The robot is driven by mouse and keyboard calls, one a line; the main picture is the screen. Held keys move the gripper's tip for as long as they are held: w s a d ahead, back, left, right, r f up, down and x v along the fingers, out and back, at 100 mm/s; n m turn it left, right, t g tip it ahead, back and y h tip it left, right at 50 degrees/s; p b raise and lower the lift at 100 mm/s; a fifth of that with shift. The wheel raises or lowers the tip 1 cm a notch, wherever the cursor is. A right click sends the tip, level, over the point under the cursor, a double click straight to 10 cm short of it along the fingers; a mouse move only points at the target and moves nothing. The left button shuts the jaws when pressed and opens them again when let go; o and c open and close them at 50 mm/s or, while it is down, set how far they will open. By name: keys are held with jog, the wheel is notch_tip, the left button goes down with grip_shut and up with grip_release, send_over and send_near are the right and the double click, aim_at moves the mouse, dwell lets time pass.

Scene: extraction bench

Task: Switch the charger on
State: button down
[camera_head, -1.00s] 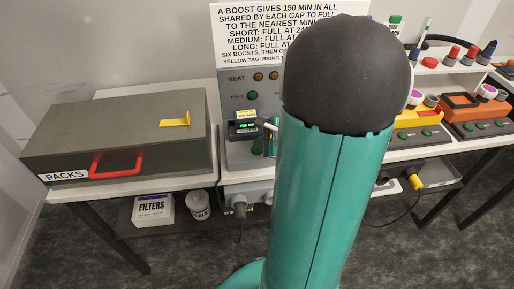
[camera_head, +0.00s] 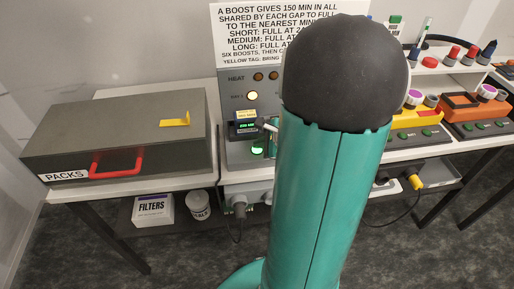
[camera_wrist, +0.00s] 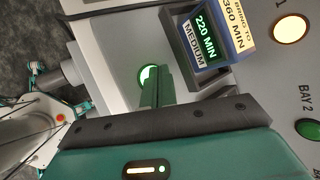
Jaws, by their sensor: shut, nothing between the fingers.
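The charger (camera_head: 232,110) is a grey panel behind my arm, with its right part hidden. Its bay 1 lamp (camera_head: 252,96) glows cream white; it also shows in the wrist view (camera_wrist: 291,29). A pack (camera_head: 246,126) sits in the bay below; its display reads 220 MIN, MEDIUM, and a yellow tag (camera_wrist: 232,25) reads 360 MIN. A round green button (camera_head: 257,148) low on the charger is lit. In the wrist view my gripper (camera_wrist: 157,80) is shut and empty, with its tips at this lit button (camera_wrist: 146,74); I cannot tell whether they touch.
A grey PACKS box (camera_head: 120,130) with a red handle stands at left. A FILTERS box (camera_head: 152,209) and a white tub (camera_head: 199,205) are on the lower shelf. Yellow (camera_head: 418,118) and orange (camera_head: 475,108) units stand at right. The bay 2 lamp (camera_wrist: 310,129) is dark green.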

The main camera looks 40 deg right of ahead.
aim_at(260, 150)
jog(key=shift+r, duration=0.7)
jog(key=shift+r, duration=2.5)
